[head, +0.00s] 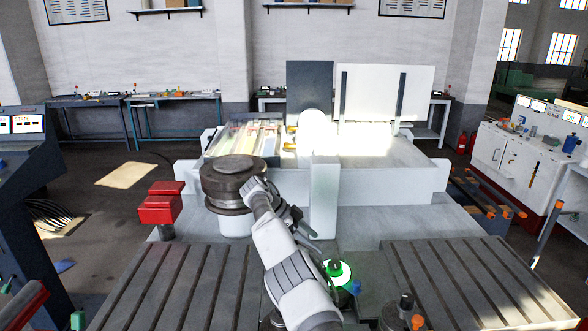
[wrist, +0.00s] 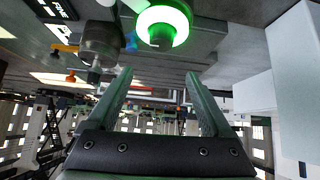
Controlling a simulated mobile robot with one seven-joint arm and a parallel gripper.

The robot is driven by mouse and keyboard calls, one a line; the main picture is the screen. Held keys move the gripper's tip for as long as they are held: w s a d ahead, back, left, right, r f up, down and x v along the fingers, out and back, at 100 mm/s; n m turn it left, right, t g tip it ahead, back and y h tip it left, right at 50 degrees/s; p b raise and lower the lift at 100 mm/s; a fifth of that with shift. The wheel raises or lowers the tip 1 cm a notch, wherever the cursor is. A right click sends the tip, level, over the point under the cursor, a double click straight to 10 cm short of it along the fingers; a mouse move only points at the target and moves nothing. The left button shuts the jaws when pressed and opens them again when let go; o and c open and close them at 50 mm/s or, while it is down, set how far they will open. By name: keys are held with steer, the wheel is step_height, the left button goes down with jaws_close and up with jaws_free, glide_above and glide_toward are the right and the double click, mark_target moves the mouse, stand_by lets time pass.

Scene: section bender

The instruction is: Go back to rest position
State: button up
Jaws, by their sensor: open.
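My gripper (wrist: 160,76) is in the wrist view with its two dark green fingers spread apart. Nothing is between them. In the head view my arm reaches forward from the lower middle and bends beside the machine's round dark roller; its links hide most of the gripper there.
The round dark roller (head: 233,177) and a red block (head: 160,203) stand left of my arm. A pale upright post (head: 323,197) is just to its right. Slotted plates (head: 170,285) (head: 475,280) lie on both sides. A dark knob (head: 405,305) stands at lower right.

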steer(key=s+d+r+n+y, duration=0.3)
steer(key=d+r, duration=0.5)
steer(key=r, duration=0.5)
steer(key=s+d+r+n+t+y+b, duration=0.1)
steer(key=s+d+r+n+y+b, duration=0.15)
steer(key=s+r, duration=0.75)
steer(key=s+r+n+t+y, duration=0.1)
steer(key=s+n+t+y, duration=0.15)
steer(key=s+n, duration=0.95)
steer(key=s+a+f+t, duration=0.1)
steer(key=s+f, duration=0.2)
steer(key=s, duration=0.6)
steer(key=s+a+f+t, duration=0.1)
steer(key=s+a+f, duration=0.1)
steer(key=s, duration=0.8)
steer(key=shift+f+y+b, duration=0.3)
steer(key=shift+f, duration=0.6)
